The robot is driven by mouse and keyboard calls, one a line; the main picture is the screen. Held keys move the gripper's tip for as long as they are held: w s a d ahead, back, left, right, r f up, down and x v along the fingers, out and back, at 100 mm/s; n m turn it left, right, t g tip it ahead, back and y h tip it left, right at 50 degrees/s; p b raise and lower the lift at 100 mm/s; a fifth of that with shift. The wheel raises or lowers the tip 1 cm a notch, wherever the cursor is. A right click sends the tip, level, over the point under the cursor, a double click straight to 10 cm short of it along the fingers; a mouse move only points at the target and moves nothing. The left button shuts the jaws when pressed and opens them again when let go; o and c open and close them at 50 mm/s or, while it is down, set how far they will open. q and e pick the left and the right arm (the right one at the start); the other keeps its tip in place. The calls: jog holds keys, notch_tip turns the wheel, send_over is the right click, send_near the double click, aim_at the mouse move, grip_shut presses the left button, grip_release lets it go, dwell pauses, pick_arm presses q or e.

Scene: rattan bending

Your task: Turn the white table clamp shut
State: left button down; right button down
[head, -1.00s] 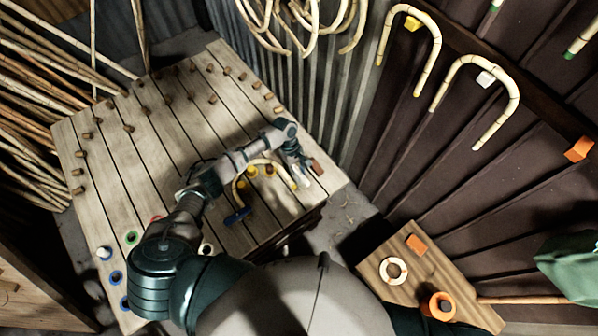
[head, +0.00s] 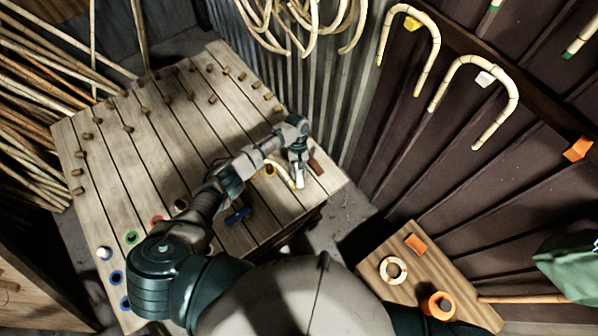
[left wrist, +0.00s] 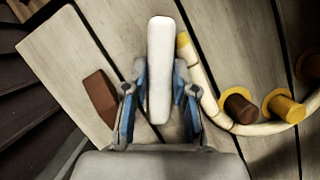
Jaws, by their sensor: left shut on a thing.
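The white table clamp (left wrist: 160,60) shows in the left wrist view as a long white bar with rounded ends, standing between the blue-padded fingers of my left gripper (left wrist: 159,90). The fingers are shut on it. In the head view my left gripper (head: 298,160) reaches down at the right edge of the slatted table, with the white clamp (head: 299,179) below it. A curved rattan cane (left wrist: 245,128) with a yellow end lies right beside the clamp, bending around pegs. The clamp's lower part is hidden by my gripper. My right gripper is not in view.
A brown block (head: 316,166) lies on the slatted table (head: 175,150) just right of my left gripper. A blue clamp (head: 238,215) lies left of it. Wooden pegs stand toward the far side. A small bench (head: 450,290) holds orange parts and a ring.

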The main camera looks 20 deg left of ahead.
pick_arm(q)
jog(key=m+y, duration=0.1)
jog(key=m, duration=0.2)
jog(key=shift+w+d+r, duration=0.1)
jog(key=m+y, duration=0.1)
jog(key=m, duration=0.2)
jog(key=shift+m+p, duration=0.3)
jog(key=m+y+p, duration=0.1)
jog(key=m+y, duration=0.1)
jog(key=m, duration=0.2)
jog(key=shift+t, duration=0.3)
jog(key=shift+d+m+p, duration=0.1)
jog(key=shift+m+p, duration=0.25)
jog(key=shift+m, duration=0.25)
jog(key=c, duration=0.9)
grip_release()
